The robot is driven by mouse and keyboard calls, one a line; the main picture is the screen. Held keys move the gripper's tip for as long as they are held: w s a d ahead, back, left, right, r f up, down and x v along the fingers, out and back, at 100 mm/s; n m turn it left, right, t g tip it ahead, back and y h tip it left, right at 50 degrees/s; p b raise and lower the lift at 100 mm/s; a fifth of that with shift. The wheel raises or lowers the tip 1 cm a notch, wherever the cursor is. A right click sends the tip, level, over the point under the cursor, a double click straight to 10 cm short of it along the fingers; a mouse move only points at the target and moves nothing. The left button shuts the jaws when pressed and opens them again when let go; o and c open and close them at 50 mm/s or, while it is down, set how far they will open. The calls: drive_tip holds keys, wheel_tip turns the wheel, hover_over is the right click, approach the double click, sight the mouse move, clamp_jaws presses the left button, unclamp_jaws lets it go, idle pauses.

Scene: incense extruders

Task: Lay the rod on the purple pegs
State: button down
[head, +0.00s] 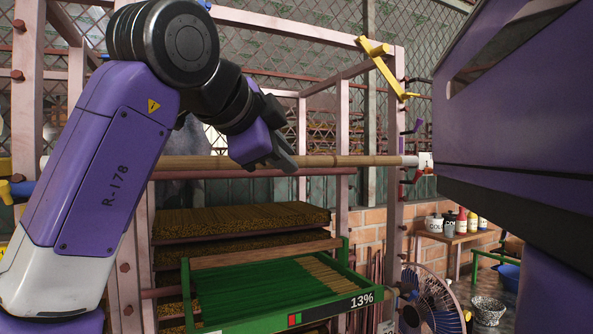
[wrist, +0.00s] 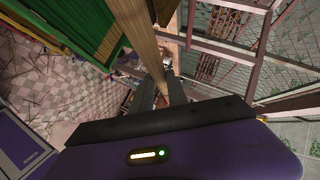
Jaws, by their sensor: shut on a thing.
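The rod (head: 340,161) is a long tan bamboo-like pole. It lies level across the head view, with a pale sleeve near its right end, close to the right rack post. My gripper (head: 278,163) is shut on it near the middle. The wrist view shows the rod (wrist: 173,88) between my fingers. A purple peg (head: 402,145) shows on the right post, just above the rod's line. Whether the rod touches any peg I cannot tell. My arm hides part of the left side, and I make out no purple peg there.
A yellow bracket (head: 382,60) juts from the upper right post. Below the rod are stacked incense trays (head: 240,216) and a green tray (head: 345,299) marked 13%. A fan (head: 436,300) stands at lower right, with a small bottle table (head: 455,238) behind.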

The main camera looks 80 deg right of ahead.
drive_tip(key=shift+a+f+v, duration=0.3)
drive_tip(key=shift+f+v, duration=0.45)
drive_tip(key=shift+v, duration=5.3)
drive_tip(key=s+a+b, duration=0.2)
drive_tip(key=s+a, duration=0.9)
drive_tip(key=a, duration=0.2)
drive_tip(key=shift+s+a, duration=0.4)
drive_tip(key=shift+f, duration=0.15)
